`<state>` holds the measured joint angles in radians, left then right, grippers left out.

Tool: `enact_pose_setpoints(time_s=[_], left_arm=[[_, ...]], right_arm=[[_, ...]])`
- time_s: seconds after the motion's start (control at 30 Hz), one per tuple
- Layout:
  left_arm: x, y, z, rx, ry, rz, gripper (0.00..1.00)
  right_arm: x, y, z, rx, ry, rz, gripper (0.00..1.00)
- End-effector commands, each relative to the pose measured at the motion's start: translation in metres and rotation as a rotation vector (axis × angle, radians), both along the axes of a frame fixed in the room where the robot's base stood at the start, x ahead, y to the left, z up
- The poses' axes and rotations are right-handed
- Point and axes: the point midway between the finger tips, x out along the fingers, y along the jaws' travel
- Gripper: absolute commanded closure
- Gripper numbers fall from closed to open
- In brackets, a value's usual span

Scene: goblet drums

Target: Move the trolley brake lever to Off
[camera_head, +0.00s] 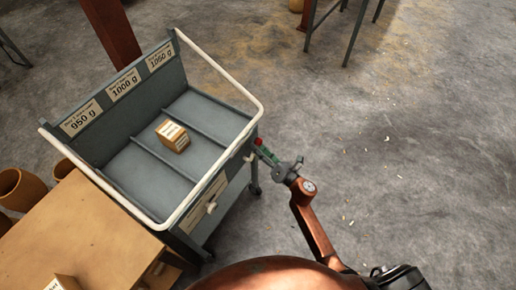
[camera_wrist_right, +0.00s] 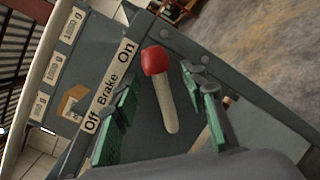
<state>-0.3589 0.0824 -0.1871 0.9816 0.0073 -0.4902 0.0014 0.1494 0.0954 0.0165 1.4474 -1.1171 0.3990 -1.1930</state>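The grey trolley (camera_head: 122,176) stands at left in the head view. Its brake lever (camera_wrist_right: 163,95), a cream shaft with a red knob, shows in the right wrist view. The knob is by the "On" end of the Off–Brake–On label (camera_wrist_right: 108,88). In the head view the red knob (camera_head: 258,142) is a small spot at the trolley's right side. My right gripper (camera_wrist_right: 165,115) is open, with one green-padded finger on each side of the lever; I cannot tell whether either touches it. It also shows in the head view (camera_head: 266,153). My left gripper is out of view.
A small cardboard box (camera_head: 173,136) sits in the trolley's middle compartment. A cream rail (camera_head: 222,73) runs round the trolley top. A wooden table (camera_head: 75,235) is at lower left, with brown drums (camera_head: 20,188) behind it. The floor to the right is open.

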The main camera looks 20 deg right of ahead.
Motion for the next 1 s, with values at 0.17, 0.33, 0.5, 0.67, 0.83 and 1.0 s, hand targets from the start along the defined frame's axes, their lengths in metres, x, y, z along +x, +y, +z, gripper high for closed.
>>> enact_pose_setpoints(time_s=[0.17,0.33,0.5,0.67,0.83,1.0], left_arm=[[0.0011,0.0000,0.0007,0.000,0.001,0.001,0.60],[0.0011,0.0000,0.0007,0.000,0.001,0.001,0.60],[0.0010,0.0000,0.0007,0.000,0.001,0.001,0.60],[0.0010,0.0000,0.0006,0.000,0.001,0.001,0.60],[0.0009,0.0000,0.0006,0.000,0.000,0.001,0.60],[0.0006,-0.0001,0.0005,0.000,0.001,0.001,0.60]], right_arm=[[0.0033,0.0014,0.0004,0.000,0.000,0.000,0.61],[0.0032,0.0015,0.0003,0.001,0.000,0.000,0.63],[0.0031,0.0018,0.0002,0.001,0.000,0.000,0.74],[0.0030,0.0017,0.0001,0.001,0.000,0.000,0.85],[0.0029,0.0018,0.0000,0.001,0.000,0.000,0.97],[0.0029,0.0017,-0.0001,0.001,0.000,0.000,1.00]])
